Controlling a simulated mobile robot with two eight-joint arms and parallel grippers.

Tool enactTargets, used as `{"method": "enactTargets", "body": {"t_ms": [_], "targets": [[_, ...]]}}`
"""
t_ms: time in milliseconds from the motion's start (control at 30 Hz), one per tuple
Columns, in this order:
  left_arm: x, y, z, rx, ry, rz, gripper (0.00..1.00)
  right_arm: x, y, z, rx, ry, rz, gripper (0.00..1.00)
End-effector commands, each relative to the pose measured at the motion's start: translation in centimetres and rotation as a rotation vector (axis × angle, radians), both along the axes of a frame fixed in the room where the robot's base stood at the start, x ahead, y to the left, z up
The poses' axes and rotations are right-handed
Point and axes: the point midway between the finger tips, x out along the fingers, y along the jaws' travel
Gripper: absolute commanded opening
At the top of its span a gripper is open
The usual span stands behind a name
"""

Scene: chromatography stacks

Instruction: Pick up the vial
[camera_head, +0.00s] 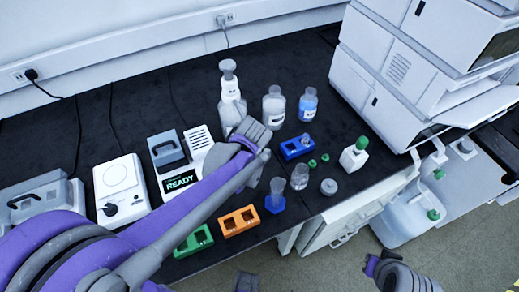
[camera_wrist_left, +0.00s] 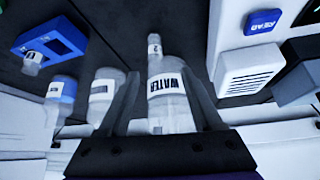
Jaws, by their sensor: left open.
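A small vial with a white label (camera_wrist_left: 32,62) stands at the blue rack (camera_wrist_left: 50,38) in the left wrist view, at the upper left. In the head view the blue rack (camera_head: 297,147) sits on the dark bench, right of my left gripper; the vial is too small to make out clearly there. My left gripper (camera_head: 252,133) is open and over the bench, in front of the spray bottle. In the wrist view nothing is gripped between its fingers (camera_wrist_left: 163,105); the labelled WATER bottle (camera_wrist_left: 168,85) shows beyond them. Part of my right arm shows at the lower right, its jaws unclear.
Clear bottle (camera_head: 273,107) and blue-labelled bottle (camera_head: 308,104) stand behind the rack. Green-capped bottle (camera_head: 354,155), green caps and glassware are to its right and front. Orange rack (camera_head: 239,221) and green rack (camera_head: 194,242) lie near the front edge. White instrument stacks (camera_head: 410,80) stand right.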

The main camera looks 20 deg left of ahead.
Motion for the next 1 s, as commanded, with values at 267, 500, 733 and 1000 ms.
{"method": "enactTargets", "body": {"t_ms": [267,500,733,1000], "targets": [[1.9,1.4,-3.5,-0.001,0.000,0.003,0.66,-0.1,0.0,-0.7,0.000,0.003,0.000,0.00],[2.7,1.9,-4.9,0.000,0.000,0.001,0.66,-0.1,0.0,-0.9,0.000,0.003,0.000,0.00],[4.7,2.6,-7.3,0.000,-0.001,0.002,0.66,-0.2,0.0,-1.1,0.000,0.004,0.000,0.00],[5.3,3.1,-8.6,0.000,0.000,0.001,0.66,-0.2,0.0,-1.3,0.000,0.005,0.000,0.00]]}}
